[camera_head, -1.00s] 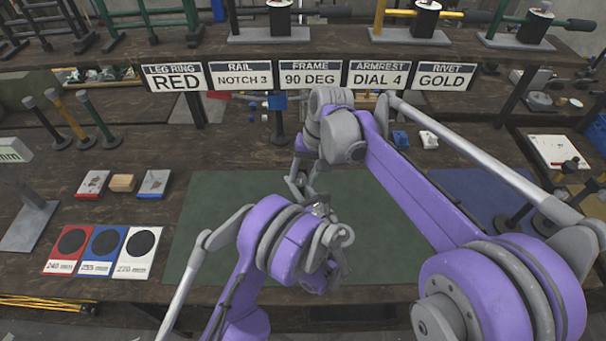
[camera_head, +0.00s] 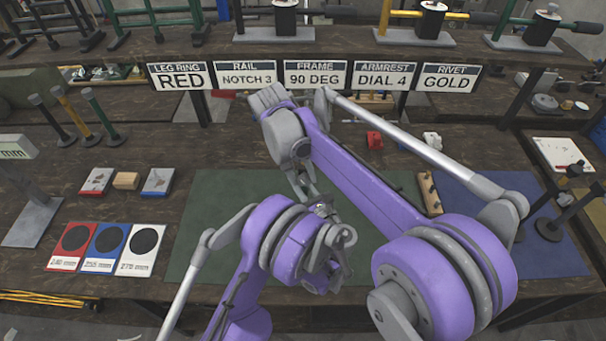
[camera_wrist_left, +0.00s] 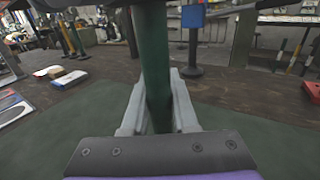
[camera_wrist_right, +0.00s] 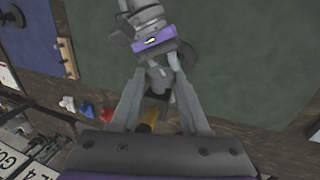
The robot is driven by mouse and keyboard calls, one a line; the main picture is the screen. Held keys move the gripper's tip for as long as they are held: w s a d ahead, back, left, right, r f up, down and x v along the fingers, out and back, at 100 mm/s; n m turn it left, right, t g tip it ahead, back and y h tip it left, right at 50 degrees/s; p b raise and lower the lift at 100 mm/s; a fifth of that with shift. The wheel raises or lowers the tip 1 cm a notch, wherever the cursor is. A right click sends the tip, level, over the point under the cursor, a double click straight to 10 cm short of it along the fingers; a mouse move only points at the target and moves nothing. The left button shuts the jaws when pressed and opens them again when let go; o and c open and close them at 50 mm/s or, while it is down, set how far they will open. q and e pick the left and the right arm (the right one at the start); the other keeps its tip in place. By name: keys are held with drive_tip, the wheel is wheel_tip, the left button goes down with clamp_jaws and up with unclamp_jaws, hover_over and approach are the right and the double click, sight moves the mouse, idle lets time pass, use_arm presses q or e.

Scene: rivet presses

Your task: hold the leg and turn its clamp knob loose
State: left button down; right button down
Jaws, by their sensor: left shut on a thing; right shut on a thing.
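The leg (camera_wrist_left: 156,55) is a dark green tube standing upright in the left wrist view. My left gripper (camera_wrist_left: 158,112) is shut around it, one finger on each side. In the right wrist view my right gripper (camera_wrist_right: 160,98) is closed on a small dark part (camera_wrist_right: 156,104), which appears to be the clamp knob. My purple left wrist lies just beyond the right fingers. In the head view my arms hide most of the leg and the knob.
The green mat (camera_head: 215,215) lies under my arms, with a blue mat (camera_head: 555,250) to its right. Red, blue and white diameter cards (camera_head: 104,248) lie at left.

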idle(0.4)
drive_tip(key=shift+c, duration=1.9)
unclamp_jaws()
drive_tip(key=v, duration=1.2)
